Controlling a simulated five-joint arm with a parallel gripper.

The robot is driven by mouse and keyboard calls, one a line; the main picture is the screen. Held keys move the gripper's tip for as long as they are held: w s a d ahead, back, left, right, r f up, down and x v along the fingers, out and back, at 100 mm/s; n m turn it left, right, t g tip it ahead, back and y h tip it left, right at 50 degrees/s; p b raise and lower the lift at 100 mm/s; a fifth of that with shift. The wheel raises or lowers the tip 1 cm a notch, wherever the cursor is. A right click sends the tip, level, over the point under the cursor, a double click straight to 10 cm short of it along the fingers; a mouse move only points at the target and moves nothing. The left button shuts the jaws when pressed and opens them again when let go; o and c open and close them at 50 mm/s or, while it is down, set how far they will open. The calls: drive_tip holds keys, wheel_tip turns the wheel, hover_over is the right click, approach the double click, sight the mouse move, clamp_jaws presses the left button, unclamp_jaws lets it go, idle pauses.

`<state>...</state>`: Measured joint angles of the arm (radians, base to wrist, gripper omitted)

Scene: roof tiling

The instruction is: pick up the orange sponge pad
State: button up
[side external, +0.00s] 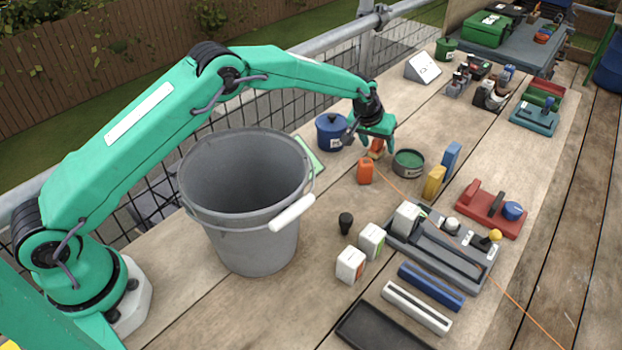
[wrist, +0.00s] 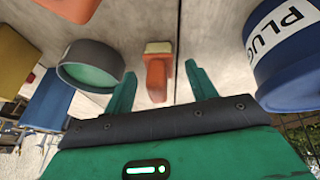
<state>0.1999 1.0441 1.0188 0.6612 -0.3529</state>
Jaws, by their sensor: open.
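An orange piece with a cream-coloured end (wrist: 157,75), which looks like the orange sponge pad, lies on the planks between my fingers in the wrist view. In the side view the orange sponge pad (side external: 376,149) is partly hidden below my gripper (side external: 370,142). My gripper is open, and it also shows in the wrist view (wrist: 161,76). One finger is on each side of the pad, with a gap to each. Whether the fingertips are down at its height is hard to tell.
A blue pot (wrist: 295,55) labelled PLUG stands close to one finger, and a grey tin with green inside (wrist: 92,66) close to the other. An orange-red block (side external: 365,171) stands nearby. A big grey bucket (side external: 247,205) is beside my arm.

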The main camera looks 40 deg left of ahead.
drive_tip(key=c, duration=1.1)
drive_tip(key=shift+r, duration=0.1)
drive_tip(key=shift+r, duration=0.5)
wheel_tip(320, 180, up, 3)
drive_tip(key=shift+r, duration=0.15)
drive_tip(key=s+d+r, duration=0.6)
drive_tip(key=s+d, duration=0.1)
drive_tip(key=d, duration=0.1)
drive_tip(key=shift+s+d+r+h, duration=0.3)
drive_tip(key=shift+s, duration=0.1)
